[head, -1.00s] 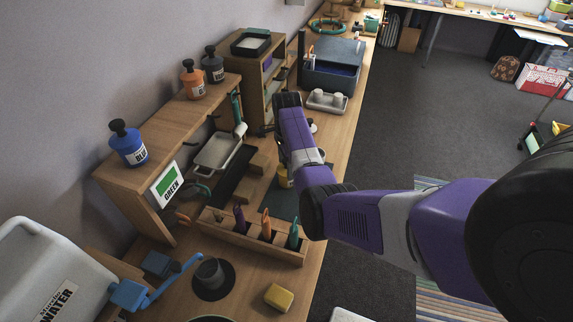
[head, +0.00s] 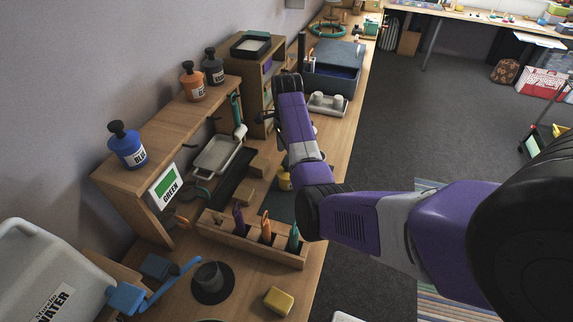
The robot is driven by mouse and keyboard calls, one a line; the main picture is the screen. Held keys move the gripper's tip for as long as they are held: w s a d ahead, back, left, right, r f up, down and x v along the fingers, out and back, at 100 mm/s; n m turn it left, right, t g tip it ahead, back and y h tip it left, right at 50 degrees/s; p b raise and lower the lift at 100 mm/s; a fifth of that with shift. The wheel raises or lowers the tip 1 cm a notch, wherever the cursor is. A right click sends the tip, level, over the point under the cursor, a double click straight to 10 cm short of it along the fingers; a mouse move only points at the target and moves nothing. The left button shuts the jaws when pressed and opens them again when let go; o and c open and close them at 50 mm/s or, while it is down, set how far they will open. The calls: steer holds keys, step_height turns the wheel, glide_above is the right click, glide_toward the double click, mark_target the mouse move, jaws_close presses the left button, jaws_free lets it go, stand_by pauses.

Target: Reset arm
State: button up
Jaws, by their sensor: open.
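My purple and black arm reaches in from the right in the head view, over the workbench (head: 335,150). My gripper (head: 265,117) is at the far end of the arm, small and dark, beside the small wooden shelf unit (head: 262,85). It is open, and I see nothing held in it. The wrist partly hides it, so its fingers show poorly.
Blue (head: 127,145), orange (head: 193,82) and black (head: 213,66) bottles stand on the wooden shelf at left. A wooden holder (head: 250,243) with several upright tools, a yellow block (head: 279,300) and a white water container (head: 45,275) are nearer. A grey-blue box (head: 333,65) stands beyond my gripper.

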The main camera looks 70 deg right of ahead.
steer(key=shift+r, duration=0.95)
